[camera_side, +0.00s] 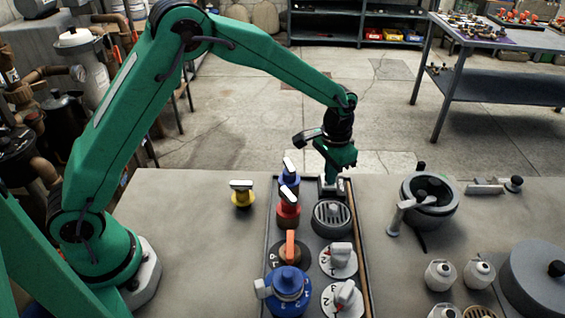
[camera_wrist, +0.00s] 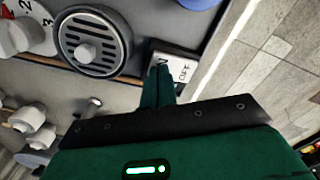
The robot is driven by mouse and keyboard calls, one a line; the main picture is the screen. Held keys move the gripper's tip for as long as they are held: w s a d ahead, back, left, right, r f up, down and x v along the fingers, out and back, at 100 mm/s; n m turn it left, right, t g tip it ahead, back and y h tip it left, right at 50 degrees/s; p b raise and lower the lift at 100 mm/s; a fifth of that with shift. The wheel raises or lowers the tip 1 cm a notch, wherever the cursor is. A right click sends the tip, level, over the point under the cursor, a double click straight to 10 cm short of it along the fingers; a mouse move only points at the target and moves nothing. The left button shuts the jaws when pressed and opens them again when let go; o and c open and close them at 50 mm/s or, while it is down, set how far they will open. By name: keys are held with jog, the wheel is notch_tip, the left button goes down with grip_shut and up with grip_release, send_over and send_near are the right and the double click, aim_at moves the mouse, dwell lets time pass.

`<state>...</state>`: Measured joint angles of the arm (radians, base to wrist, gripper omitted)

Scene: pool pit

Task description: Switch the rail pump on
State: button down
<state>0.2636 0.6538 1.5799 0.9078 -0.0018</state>
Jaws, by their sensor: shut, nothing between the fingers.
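My gripper (camera_side: 340,181) is shut and empty, pointing down at the far end of the dark panel tray (camera_side: 264,240). In the wrist view its closed fingertips (camera_wrist: 160,72) are at a small pale switch plate (camera_wrist: 187,60) with lettering that seems to read OFF. The fingers cover part of the plate, so I cannot tell whether they touch it or how the switch is set. No label naming the rail pump is readable. A round grey slotted grille (camera_side: 332,218) lies just nearer than the gripper; it also shows in the wrist view (camera_wrist: 92,38).
Blue (camera_side: 289,180) and red (camera_side: 288,208) valves stand left of the grille. An orange-handled dial (camera_side: 290,250), a blue valve (camera_side: 288,285) and white numbered dials (camera_side: 338,260) are nearer. A yellow valve (camera_side: 242,195) stands left, a grey pot (camera_side: 430,200) right.

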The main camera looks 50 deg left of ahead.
jog(key=shift+f, duration=0.6)
dwell(0.5)
jog(key=shift+r, duration=3.55)
jog(key=s+a+r+n+t, duration=0.1)
jog(key=s+a+r, duration=0.3)
jog(key=s+r, duration=0.2)
jog(key=s+a+r+t, duration=0.2)
jog(key=s+a+r, duration=0.2)
jog(key=s+r, duration=0.25)
jog(key=s+a+r+n+t, duration=0.1)
jog(key=s+a, duration=0.4)
jog(key=s, duration=1)
jog(key=shift+a+n+t, duration=0.2)
jog(key=shift+n+t, duration=0.3)
jog(key=shift+t, duration=0.3)
